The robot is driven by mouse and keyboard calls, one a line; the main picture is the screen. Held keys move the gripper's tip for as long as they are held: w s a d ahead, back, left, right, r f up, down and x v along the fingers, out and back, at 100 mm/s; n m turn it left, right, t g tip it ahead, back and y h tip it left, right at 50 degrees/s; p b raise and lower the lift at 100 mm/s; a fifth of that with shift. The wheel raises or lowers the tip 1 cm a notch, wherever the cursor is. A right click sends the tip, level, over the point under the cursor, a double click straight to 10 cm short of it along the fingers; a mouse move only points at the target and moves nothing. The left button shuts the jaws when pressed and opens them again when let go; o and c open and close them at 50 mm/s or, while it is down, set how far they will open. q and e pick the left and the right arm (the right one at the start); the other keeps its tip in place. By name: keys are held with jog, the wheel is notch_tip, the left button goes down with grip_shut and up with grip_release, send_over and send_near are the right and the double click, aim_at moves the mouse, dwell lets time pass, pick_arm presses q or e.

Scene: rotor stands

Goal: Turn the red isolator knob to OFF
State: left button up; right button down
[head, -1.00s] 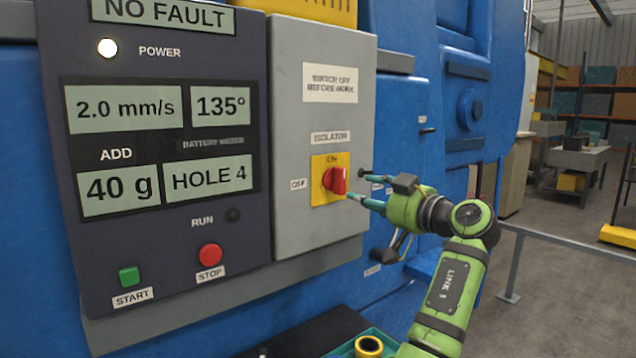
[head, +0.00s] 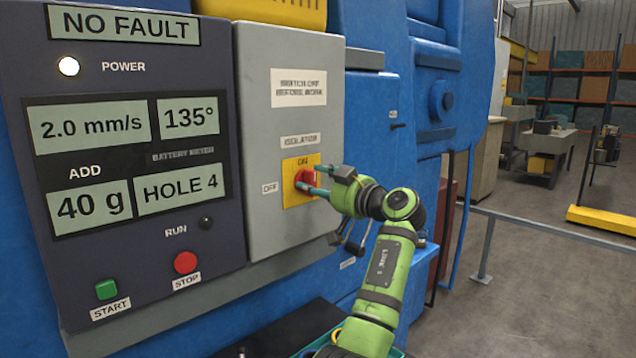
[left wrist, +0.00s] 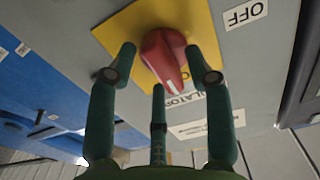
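The red isolator knob (head: 306,179) sits on a yellow plate (head: 290,194) on a grey box, with ON above it and an OFF label (head: 270,188) to its left. In the left wrist view the knob (left wrist: 165,56) appears upside down, and its white mark points toward the ISOLATOR label, on the ON side. My left gripper (head: 312,178) is at the knob with its teal fingers spread around it. In the left wrist view, one finger is close beside the knob on the right and a gap shows on the left; contact is unclear. My right gripper is not in view.
The grey isolator box (head: 290,130) stands beside a dark control panel (head: 130,262) with a green START button (head: 106,289) and red STOP button (head: 186,262). A blue machine body (head: 385,120) is behind. A grey rail (head: 540,228) and open floor lie to the right.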

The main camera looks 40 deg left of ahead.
pick_arm(q)
grip_shut()
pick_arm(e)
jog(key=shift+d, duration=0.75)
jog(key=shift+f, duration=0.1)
